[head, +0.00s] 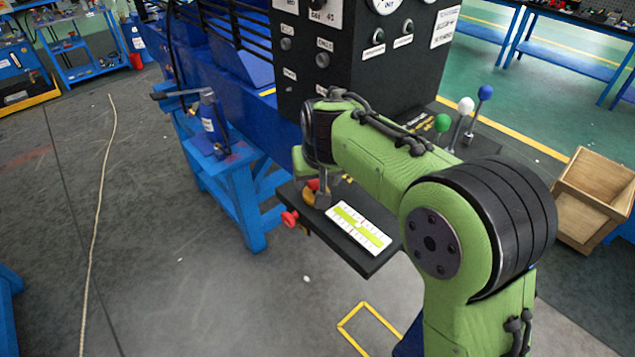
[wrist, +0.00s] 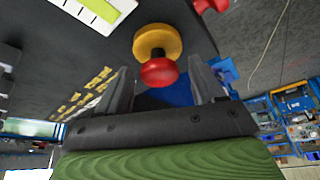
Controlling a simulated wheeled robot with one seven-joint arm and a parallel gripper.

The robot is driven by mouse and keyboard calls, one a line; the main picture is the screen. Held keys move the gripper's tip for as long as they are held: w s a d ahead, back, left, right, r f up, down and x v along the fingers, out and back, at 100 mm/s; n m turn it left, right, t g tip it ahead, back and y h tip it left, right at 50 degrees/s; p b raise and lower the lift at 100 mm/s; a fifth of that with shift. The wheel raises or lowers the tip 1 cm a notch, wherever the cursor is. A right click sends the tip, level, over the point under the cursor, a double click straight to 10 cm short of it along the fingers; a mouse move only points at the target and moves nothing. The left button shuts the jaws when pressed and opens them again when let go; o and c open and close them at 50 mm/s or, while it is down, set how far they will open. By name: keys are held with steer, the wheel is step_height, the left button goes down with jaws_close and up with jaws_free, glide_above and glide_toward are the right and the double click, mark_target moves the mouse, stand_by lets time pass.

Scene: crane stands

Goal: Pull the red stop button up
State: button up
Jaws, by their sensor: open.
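The red stop button (wrist: 160,72) shows in the wrist view as a round red cap on a stem, with a yellow collar (wrist: 157,40) behind it on the dark panel. In the head view the red button (head: 313,184) and its collar (head: 309,197) are partly hidden by my gripper (head: 317,193). In the wrist view my gripper (wrist: 160,70) is open, with one finger on each side of the red cap. Gaps show between the cap and both fingers. Nothing is held.
A dark shelf (head: 374,264) carries a white and green scale plate (head: 358,227). A second red knob (head: 289,217) sits at its front edge. A black control box (head: 365,75) rises behind my arm. Levers with green (head: 442,123), white and blue balls stand right. Floor at left is mostly clear.

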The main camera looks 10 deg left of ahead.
step_height(320, 180, up, 7)
steer(key=p, duration=0.6)
steer(key=shift+r, duration=0.15)
steer(key=shift+f, duration=0.2)
steer(key=s+d+r+m+t+h+b, duration=0.15)
steer(key=s+d+b, duration=0.35)
steer(key=s+d, duration=1)
steer(key=s+d+f+m+b, duration=0.1)
steer(key=s+d+f, duration=0.2)
steer(key=s, duration=0.3)
steer(key=s+d+f+m+b, duration=0.1)
steer(key=s+d+f+b, duration=0.1)
steer(key=s, duration=0.4)
steer(key=d+f, duration=0.1)
steer(key=d, duration=0.1)
steer(key=shift+d+f, duration=0.35)
steer(key=shift+s+m, duration=0.1)
steer(key=shift+m, duration=0.15)
